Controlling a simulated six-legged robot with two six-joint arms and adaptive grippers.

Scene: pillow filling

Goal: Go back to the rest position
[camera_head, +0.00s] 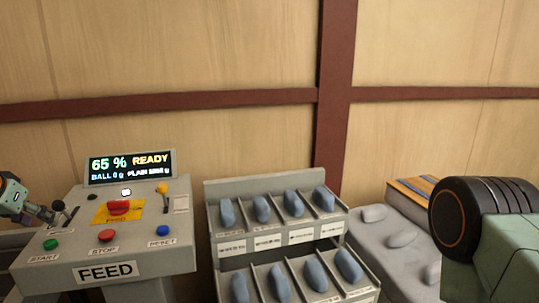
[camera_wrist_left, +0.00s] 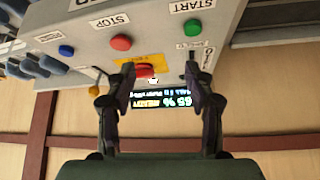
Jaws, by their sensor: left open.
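My left gripper (camera_head: 48,213) is at the left edge of the head view, by the left side of the grey feed console (camera_head: 182,253). In the left wrist view its two fingers (camera_wrist_left: 160,72) are spread apart with nothing between them. The console shows behind them, upside down. Whether a fingertip touches the console's left side is hard to tell. My right gripper is out of view; a green and black part of my own body fills the right edge of the head view.
The console has a lit screen (camera_head: 130,167) reading 65 % READY, a red button on a yellow plate (camera_head: 118,207), and START, STOP and RESET buttons. A grey rack (camera_head: 262,184) with several blue pieces stands to its right. Grey lumpy pieces (camera_head: 402,237) lie farther right.

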